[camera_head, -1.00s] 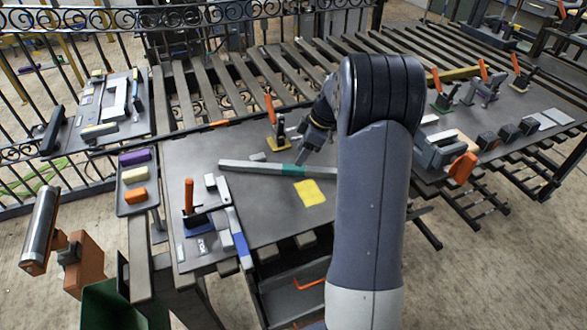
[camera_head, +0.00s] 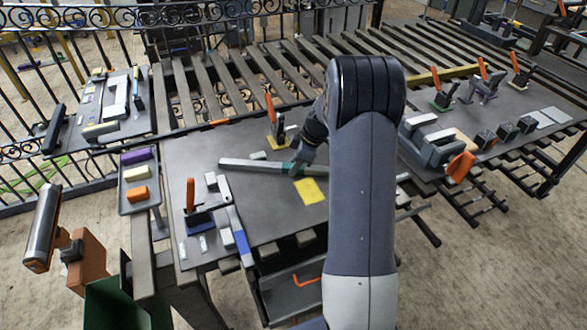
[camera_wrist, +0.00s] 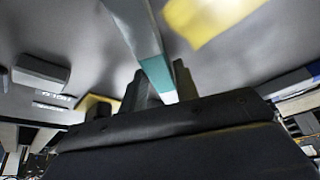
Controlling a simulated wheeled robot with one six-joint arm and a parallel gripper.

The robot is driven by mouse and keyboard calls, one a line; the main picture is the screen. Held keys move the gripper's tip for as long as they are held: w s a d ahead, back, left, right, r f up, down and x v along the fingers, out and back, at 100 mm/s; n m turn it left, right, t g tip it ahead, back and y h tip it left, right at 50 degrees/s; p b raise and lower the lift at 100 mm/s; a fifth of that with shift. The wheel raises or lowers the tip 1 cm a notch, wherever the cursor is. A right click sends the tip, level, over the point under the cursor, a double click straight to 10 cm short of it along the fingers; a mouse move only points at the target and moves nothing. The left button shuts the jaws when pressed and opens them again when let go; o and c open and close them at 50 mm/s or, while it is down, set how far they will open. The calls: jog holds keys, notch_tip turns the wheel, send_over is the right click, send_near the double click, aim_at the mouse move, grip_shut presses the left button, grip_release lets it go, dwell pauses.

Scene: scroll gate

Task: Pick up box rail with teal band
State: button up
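The long grey box rail (camera_head: 245,165) lies on the dark table, with its teal band (camera_head: 287,169) toward its right end. The rail also shows in the wrist view (camera_wrist: 135,25), running down from the top edge to the teal band (camera_wrist: 158,74). My gripper (camera_head: 297,166) is down at the banded part of the rail. In the wrist view its dark fingers (camera_wrist: 160,88) show on both sides of the rail at the band. The fingertips are partly hidden, and I cannot tell whether they press on it. The rail's right end is hidden behind my arm.
A yellow pad (camera_head: 310,191) lies in front of the rail. An orange-handled clamp (camera_head: 273,125) stands behind it, and another clamp (camera_head: 191,205) stands at the left. A tray (camera_head: 135,207) holds colored blocks. The tabletop (camera_head: 260,220) front of the rail is mostly clear.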

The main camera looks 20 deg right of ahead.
grip_shut()
jog(key=shift+r, duration=0.15)
